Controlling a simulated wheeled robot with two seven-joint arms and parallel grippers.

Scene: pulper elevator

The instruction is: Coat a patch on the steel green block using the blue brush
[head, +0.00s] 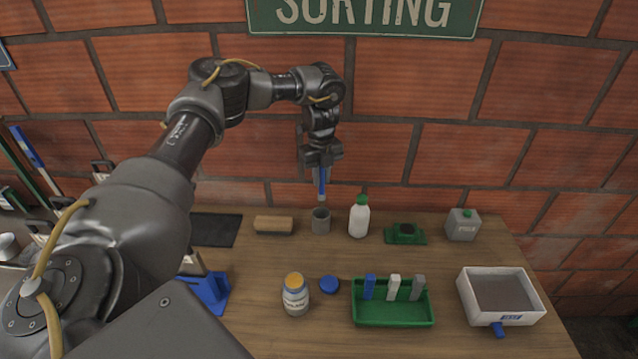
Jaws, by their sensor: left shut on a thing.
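My left gripper (321,164) is shut on the blue brush (321,183) and holds it upright, tip down. The brush is directly over a grey cup (321,221) at the back of the table; I cannot tell whether its tip is inside the rim. No block is plainly both steel and green. A green tray (392,318) holds a blue block (369,287), a white block (393,287) and a steel-grey block (417,288), leaning at its back side. A green piece with a dark top (404,234) stands behind the tray. My right gripper is out of view.
A white bottle (359,218) stands close right of the cup, a wooden block (273,224) left. A jar (295,297), blue lid (329,284), grey can (463,225), white box (501,295) and blue stand (208,292) are around. The brick wall (500,130) is close behind.

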